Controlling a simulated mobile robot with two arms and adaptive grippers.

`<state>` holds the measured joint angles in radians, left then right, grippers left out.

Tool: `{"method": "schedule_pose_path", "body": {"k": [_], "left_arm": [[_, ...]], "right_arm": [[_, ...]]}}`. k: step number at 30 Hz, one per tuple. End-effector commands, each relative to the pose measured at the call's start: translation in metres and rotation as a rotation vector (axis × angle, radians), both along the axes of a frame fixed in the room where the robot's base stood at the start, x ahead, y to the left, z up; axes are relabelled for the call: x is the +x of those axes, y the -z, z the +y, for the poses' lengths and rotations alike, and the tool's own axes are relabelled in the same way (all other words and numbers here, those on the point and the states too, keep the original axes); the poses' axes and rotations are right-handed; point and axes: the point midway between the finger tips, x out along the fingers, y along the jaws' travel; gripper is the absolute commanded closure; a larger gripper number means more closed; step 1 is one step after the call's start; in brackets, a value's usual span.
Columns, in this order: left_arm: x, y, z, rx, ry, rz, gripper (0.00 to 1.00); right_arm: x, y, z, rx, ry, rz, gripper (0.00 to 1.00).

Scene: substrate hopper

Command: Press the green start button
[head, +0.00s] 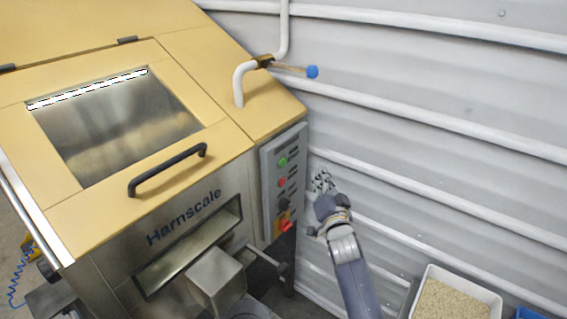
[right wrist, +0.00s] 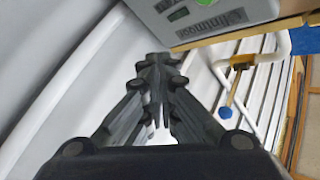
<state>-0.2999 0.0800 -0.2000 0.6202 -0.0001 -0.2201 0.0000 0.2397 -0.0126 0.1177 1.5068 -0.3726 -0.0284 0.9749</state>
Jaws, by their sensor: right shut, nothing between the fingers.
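The green start button (head: 282,161) is near the top of the grey control panel (head: 268,160) on the right side of the hopper machine in the head view. A red button (head: 281,182) sits just below it. My right gripper (head: 321,178) is shut and empty, to the right of the panel and a little lower than the green button in the picture. It looks apart from the panel. My left gripper is not in view.
A red and yellow switch (head: 284,221) is low on the panel. A white pipe (head: 239,84) with a blue-tipped lever (head: 312,72) rises above. A corrugated wall (head: 430,140) stands close behind my right arm. A white bin (head: 492,296) of grain is at lower right.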

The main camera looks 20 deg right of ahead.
Motion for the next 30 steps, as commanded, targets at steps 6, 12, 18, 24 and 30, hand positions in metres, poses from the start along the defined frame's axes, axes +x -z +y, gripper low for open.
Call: {"method": "schedule_pose_path", "body": {"k": [6,12,18,24,30], "left_arm": [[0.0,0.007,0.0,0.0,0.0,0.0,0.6],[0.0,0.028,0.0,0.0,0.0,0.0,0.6],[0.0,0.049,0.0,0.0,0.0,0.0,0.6],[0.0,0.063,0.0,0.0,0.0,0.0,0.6],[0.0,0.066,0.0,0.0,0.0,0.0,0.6]], "right_arm": [[0.006,0.002,0.005,0.001,-0.001,-0.001,1.0],[0.026,0.005,0.021,0.001,-0.002,-0.001,1.0],[0.048,0.005,0.038,0.001,-0.002,-0.001,1.0],[0.064,0.004,0.05,0.001,0.0,0.0,1.0],[0.069,0.001,0.054,-0.001,0.0,0.002,1.0]]}}
